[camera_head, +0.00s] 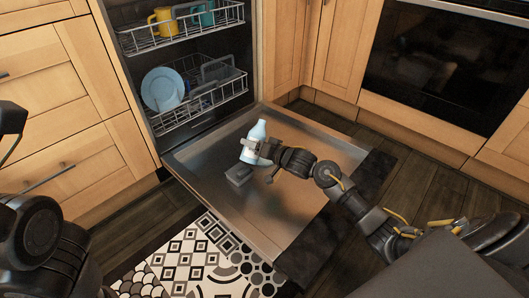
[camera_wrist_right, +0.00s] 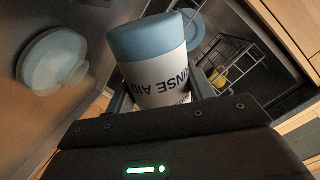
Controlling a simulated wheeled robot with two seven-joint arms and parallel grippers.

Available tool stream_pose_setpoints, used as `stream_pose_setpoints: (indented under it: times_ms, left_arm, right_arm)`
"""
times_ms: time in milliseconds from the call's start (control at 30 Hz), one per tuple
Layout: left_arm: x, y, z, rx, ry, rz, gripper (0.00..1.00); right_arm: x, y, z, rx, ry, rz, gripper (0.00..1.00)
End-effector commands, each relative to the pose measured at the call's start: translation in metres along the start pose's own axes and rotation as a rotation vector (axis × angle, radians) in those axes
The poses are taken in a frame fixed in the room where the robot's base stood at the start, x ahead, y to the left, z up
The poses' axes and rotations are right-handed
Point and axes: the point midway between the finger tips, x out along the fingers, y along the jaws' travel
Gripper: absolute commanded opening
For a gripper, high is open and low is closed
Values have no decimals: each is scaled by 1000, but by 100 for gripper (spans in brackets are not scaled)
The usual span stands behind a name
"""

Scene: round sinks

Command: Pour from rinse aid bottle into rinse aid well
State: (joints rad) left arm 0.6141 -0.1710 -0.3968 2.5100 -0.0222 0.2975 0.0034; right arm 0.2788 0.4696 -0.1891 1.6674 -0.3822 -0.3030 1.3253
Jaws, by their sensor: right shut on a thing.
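The rinse aid bottle (camera_head: 258,131) is white and pale blue. My right gripper (camera_head: 252,150) is shut on it above the dishwasher's lowered door (camera_head: 290,208). In the right wrist view the bottle (camera_wrist_right: 152,62) shows a blue end and the lettering "RINSE AID", and its far end is hidden by the gripper. A small dark dispenser block (camera_head: 240,175) sits on the inner face of the door, just below and in front of the bottle. The opening of the rinse aid well cannot be made out.
The dishwasher's lower rack (camera_head: 205,103) holds pale blue plates (camera_head: 162,89); its upper rack (camera_head: 140,45) holds a yellow mug (camera_head: 162,21) and a teal one. Wooden drawers (camera_head: 55,140) stand left of the door. A patterned mat (camera_head: 200,265) lies in front.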

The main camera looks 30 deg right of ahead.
Motion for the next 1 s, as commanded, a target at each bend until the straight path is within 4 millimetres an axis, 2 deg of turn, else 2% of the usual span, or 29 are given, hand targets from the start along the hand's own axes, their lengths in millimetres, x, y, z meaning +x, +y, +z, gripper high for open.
stream_pose_setpoints:
  times_ms: [1000]
  left_arm:
    - [0, 0, 0, 0, 0, 0, 66]
  right_arm:
    - [-1, -4, -2, 57, -14, -1, 24]
